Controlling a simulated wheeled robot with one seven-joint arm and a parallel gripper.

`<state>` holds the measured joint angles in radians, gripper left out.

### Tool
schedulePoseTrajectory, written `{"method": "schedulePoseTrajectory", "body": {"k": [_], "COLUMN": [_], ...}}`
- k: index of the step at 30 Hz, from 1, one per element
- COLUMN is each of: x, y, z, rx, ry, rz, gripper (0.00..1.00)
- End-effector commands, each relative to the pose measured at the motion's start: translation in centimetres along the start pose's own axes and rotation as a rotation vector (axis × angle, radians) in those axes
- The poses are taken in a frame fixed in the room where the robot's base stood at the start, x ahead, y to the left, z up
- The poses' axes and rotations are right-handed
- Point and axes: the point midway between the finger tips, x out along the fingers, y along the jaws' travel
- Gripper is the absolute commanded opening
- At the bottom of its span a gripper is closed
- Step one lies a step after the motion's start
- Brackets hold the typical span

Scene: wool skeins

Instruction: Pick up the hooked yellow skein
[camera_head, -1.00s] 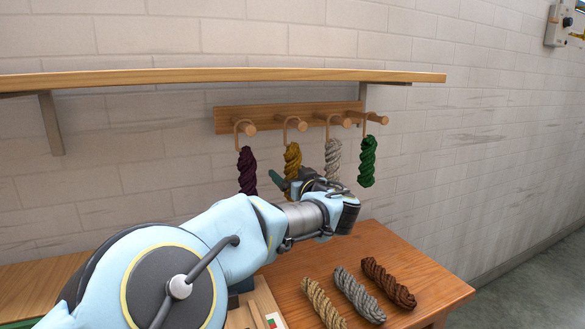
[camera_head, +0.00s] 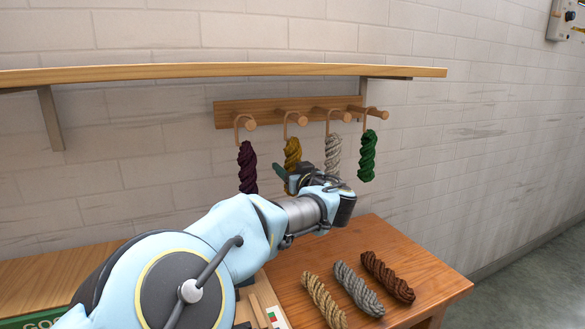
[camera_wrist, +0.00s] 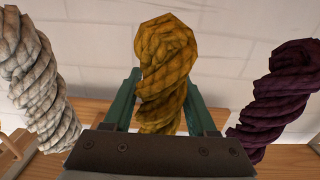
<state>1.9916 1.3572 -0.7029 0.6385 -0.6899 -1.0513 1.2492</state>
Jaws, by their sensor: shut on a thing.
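The yellow skein (camera_head: 292,153) hangs by a loop from the second peg from the left in the head view, its lower part hidden behind my gripper. In the wrist view the yellow skein (camera_wrist: 163,60) stands between the two green fingers. My gripper (camera_head: 287,179) is shut on it; in the wrist view my gripper (camera_wrist: 163,88) has one finger on each side of the twisted wool. In the head view the loop still appears to be around the peg.
A purple skein (camera_head: 247,168) hangs to the left, a white skein (camera_head: 333,153) and a green skein (camera_head: 368,156) to the right, all on the peg rail (camera_head: 270,112). A shelf (camera_head: 220,73) runs above. Three skeins lie on the wooden table (camera_head: 420,265).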

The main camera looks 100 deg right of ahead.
Motion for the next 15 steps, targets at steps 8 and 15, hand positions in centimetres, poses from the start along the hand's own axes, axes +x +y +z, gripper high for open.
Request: {"method": "schedulePoseTrajectory", "body": {"k": [8, 15], "x": [0.00, 0.00], "y": [0.01, 0.00], "z": [-0.03, -0.13], "rx": [0.000, 0.000], "ry": [0.000, 0.001], "rz": [0.000, 0.000], "gripper": [0.03, 0.03]}}
